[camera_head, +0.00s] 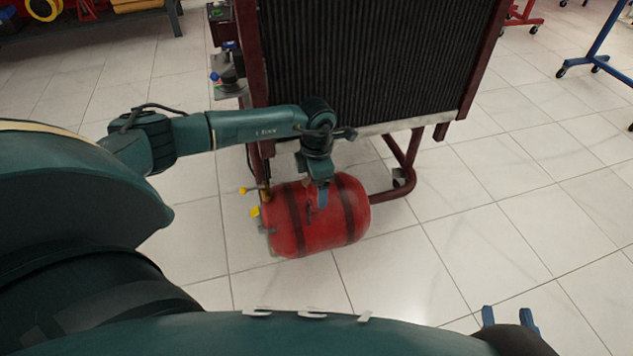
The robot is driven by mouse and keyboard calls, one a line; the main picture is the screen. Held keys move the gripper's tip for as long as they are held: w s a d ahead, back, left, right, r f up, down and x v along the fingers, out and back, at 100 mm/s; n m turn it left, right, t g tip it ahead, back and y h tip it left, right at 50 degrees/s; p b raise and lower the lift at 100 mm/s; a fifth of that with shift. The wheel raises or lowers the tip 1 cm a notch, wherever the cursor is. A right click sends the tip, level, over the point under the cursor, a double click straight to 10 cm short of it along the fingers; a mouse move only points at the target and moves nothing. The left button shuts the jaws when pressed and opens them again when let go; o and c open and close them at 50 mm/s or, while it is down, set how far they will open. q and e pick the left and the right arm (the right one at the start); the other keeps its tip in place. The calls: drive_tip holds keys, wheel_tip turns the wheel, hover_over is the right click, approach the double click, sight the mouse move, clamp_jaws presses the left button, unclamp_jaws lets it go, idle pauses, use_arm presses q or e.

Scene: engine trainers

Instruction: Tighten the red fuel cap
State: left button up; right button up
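A red cylindrical tank (326,228) with dark bands lies on its side low under the radiator frame. My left gripper (321,197) reaches down from above onto the upper middle of the tank. Its blue fingers point downward and overlap in this view, so I cannot tell whether they are open or shut. The red fuel cap is not clearly visible; the gripper hides part of the tank's top. My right gripper (509,317) is at the lower right, away from the tank, with its two blue fingertips apart and nothing between them.
A large black radiator (375,60) in a dark red frame stands behind the tank. Yellow fittings (254,211) stick out at the tank's left end. A blue wheeled stand (600,45) is at the upper right.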

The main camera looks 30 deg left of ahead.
use_arm(q)
drive_tip(key=shift+o, duration=0.4)
drive_tip(key=shift+r, duration=0.5)
wheel_tip(320, 180, up, 12)
drive_tip(key=p, duration=0.3)
use_arm(e)
drive_tip(key=shift+s+d+m+g+h, duration=0.2)
drive_tip(key=shift+s+m+g+h, duration=0.1)
drive_tip(key=shift+g, duration=0.3)
drive_tip(key=shift+s+d+m+g+h, duration=0.2)
drive_tip(key=shift+g+h, duration=0.1)
drive_tip(key=shift+g, duration=0.3)
